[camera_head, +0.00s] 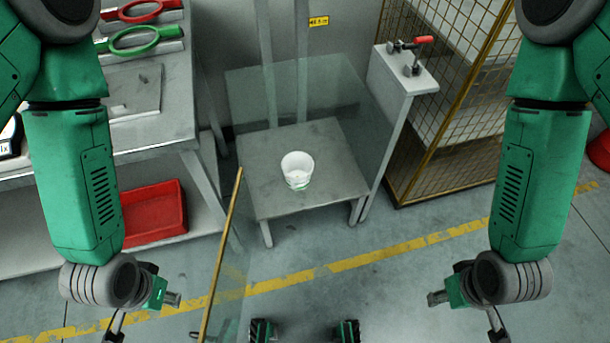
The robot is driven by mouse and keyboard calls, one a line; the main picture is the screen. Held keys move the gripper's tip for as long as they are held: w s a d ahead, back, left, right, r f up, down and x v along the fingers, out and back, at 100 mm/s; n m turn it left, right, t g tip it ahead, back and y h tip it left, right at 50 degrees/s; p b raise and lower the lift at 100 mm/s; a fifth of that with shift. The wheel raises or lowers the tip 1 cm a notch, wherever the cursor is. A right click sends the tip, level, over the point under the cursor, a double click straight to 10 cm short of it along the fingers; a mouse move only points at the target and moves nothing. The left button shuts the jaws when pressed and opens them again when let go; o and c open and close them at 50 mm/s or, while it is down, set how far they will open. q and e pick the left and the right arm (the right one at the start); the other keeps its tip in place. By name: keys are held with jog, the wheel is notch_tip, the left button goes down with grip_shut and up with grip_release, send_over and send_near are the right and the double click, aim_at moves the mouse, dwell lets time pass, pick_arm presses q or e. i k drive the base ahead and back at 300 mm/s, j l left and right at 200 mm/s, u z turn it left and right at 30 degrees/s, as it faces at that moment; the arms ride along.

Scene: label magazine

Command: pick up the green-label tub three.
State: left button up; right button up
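The tub (297,168) is white, with a green label low on its near side. It stands upright on a low grey table in the middle of the head view, with its open top facing up. My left gripper (150,308) is at the lower left, well apart from the tub. My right gripper (455,308) is at the lower right, also well apart from it. Both are seen from above beneath the wrists and partly hidden or cut off, so I cannot tell whether they are open or shut.
Clear panels surround parts of the low table (268,200), one with a yellow edge (220,255) at its left front. A workbench with a red bin (153,212) stands left. A narrow stand (405,75) holds a clamp at right, beside a mesh cage (450,120).

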aim_at(296, 166)
jog(key=i+l, duration=0.2)
jog(key=l, duration=0.15)
jog(key=i+l, duration=0.15)
jog(key=l, duration=0.25)
jog(key=i+l, duration=0.15)
jog(key=i, duration=0.15)
